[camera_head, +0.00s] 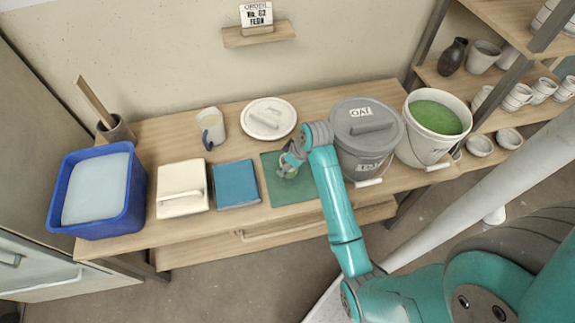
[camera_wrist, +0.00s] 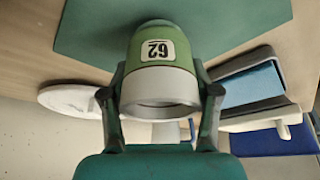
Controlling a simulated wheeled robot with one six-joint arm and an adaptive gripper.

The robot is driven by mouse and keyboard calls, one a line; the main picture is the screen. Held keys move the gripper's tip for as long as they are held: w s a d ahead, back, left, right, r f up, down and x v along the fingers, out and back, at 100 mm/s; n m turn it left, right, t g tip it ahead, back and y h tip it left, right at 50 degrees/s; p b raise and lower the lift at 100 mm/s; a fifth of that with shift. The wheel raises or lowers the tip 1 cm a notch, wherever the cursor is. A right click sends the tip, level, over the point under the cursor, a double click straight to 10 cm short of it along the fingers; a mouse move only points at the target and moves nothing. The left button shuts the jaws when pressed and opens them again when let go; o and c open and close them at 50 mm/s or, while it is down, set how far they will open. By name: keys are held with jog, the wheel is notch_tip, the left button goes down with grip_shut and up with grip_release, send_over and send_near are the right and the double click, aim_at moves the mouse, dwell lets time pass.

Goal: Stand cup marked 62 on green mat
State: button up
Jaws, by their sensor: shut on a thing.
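The cup marked 62 (camera_wrist: 160,62) is green with a bare grey rim, and its white number label faces the wrist camera. My gripper (camera_wrist: 160,100) is shut on the cup, with one finger on each side near the rim. In the head view my gripper (camera_head: 289,161) is over the green mat (camera_head: 294,190), and only a little of the cup shows below it. The green mat also shows behind the cup's base in the wrist view (camera_wrist: 90,30). I cannot tell whether the base touches the mat.
A lidded grey bucket (camera_head: 367,142) labelled OAT stands right of the mat, and an open bucket of green glaze (camera_head: 432,117) beyond it. A round white lid (camera_head: 268,118) and a mug (camera_head: 211,127) are behind. An order card (camera_head: 256,16) reads 62 FERN.

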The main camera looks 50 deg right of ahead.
jog(key=shift+f, duration=0.4)
jog(key=shift+f, duration=0.1)
jog(key=o, duration=1.3)
jog(key=v, duration=1.2)
